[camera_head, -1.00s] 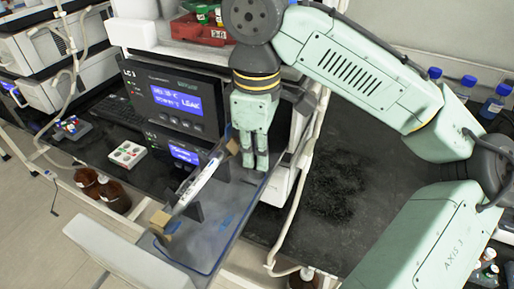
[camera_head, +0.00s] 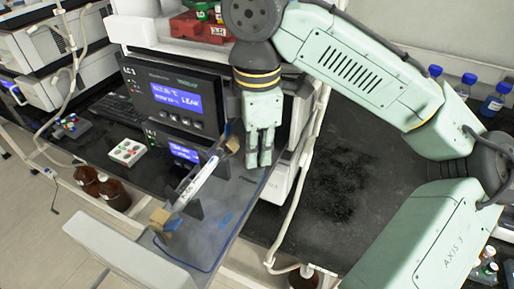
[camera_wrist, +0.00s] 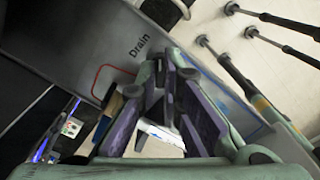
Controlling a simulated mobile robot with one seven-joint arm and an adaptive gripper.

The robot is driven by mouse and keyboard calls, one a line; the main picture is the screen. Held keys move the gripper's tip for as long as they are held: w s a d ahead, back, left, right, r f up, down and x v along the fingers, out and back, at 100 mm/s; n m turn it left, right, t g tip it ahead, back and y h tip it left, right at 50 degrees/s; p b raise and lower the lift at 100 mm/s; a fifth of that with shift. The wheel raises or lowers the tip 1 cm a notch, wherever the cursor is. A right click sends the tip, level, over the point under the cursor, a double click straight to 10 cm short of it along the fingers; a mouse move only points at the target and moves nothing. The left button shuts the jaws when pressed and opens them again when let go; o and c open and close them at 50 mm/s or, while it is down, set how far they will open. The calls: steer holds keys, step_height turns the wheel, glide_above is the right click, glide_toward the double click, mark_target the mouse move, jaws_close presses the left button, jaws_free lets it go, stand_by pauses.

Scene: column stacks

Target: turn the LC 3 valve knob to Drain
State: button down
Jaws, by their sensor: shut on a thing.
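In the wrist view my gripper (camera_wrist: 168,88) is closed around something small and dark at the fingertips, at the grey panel. This is most likely the valve knob, largely hidden by the fingers. The Drain label (camera_wrist: 140,45) is printed just left of the fingertips, beside a red line. I cannot read the knob's pointer direction.
A pale tube (camera_head: 301,190) hangs right of my gripper.

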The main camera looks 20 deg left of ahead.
steer(key=c, duration=1.7)
jaws_free()
step_height(320, 180, up, 12)
steer(key=shift+r, duration=0.1)
